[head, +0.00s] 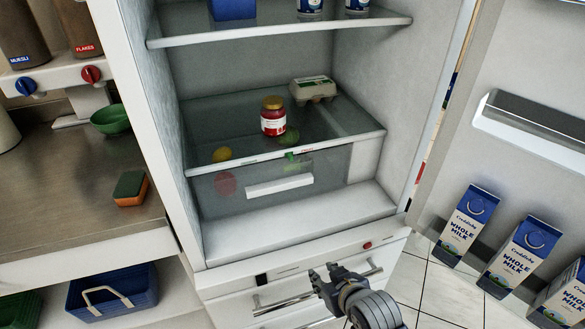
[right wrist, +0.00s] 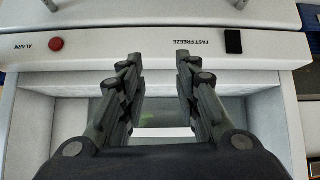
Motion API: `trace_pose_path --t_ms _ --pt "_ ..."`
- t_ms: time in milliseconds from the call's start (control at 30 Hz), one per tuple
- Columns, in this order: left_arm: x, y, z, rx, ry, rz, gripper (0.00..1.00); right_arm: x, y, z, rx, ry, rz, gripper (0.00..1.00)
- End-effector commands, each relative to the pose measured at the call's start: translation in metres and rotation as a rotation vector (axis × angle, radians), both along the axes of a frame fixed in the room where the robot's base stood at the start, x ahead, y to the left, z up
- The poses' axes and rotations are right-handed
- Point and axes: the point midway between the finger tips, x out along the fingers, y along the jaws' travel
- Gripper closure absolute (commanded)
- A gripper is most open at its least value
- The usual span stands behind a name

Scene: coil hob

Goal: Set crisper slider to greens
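The crisper drawer (head: 330,172) is a clear bin with a white handle (head: 280,186), low in the open fridge under a glass shelf. My right gripper (head: 325,273) is open and empty, below and in front of the drawer, near the freezer panel. In the right wrist view its fingers (right wrist: 159,62) are apart, with the panel and part of the drawer beyond. My left gripper is not in view.
A counter with a green bowl (head: 111,120) is at left. Space before the drawer is clear.

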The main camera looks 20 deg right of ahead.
Motion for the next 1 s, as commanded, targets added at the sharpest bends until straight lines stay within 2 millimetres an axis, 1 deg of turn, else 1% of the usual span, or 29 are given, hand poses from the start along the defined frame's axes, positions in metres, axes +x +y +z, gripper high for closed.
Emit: trace_pose_path --t_ms 33,100,167,200,267,300,400,500,600,767,867,1000 --pt "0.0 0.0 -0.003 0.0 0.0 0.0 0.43 0.021 0.0 0.014 0.009 -0.08 -0.009 0.7" --pt "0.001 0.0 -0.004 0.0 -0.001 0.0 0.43 0.049 0.0 0.037 0.023 -0.195 -0.017 0.7" --pt "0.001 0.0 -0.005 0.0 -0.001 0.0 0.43 0.071 -0.001 0.058 0.034 -0.295 -0.023 0.7" --pt "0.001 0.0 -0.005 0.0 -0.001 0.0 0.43 0.086 -0.001 0.071 0.041 -0.361 -0.027 0.7" --pt "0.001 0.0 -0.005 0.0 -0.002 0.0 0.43 0.105 -0.001 0.092 0.053 -0.46 -0.032 0.7" --pt "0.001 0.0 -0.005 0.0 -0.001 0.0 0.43 0.116 -0.001 0.106 0.059 -0.522 -0.035 0.7" --pt "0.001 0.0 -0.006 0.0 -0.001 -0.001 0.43 0.137 -0.001 0.135 0.074 -0.65 -0.037 0.7" --pt "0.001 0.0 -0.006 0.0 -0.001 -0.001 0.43 0.148 -0.001 0.153 0.083 -0.73 -0.037 0.7" --pt "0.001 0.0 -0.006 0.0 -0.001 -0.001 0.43 0.153 -0.001 0.16 0.087 -0.763 -0.037 0.7" --pt "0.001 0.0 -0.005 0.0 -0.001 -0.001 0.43 0.167 0.0 0.162 0.088 -0.77 -0.036 0.7" --pt "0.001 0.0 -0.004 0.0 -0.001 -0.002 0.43 0.183 0.0 0.164 0.088 -0.77 -0.036 0.7" --pt "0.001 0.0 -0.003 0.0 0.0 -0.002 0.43 0.21 0.001 0.163 0.088 -0.769 -0.036 0.7"
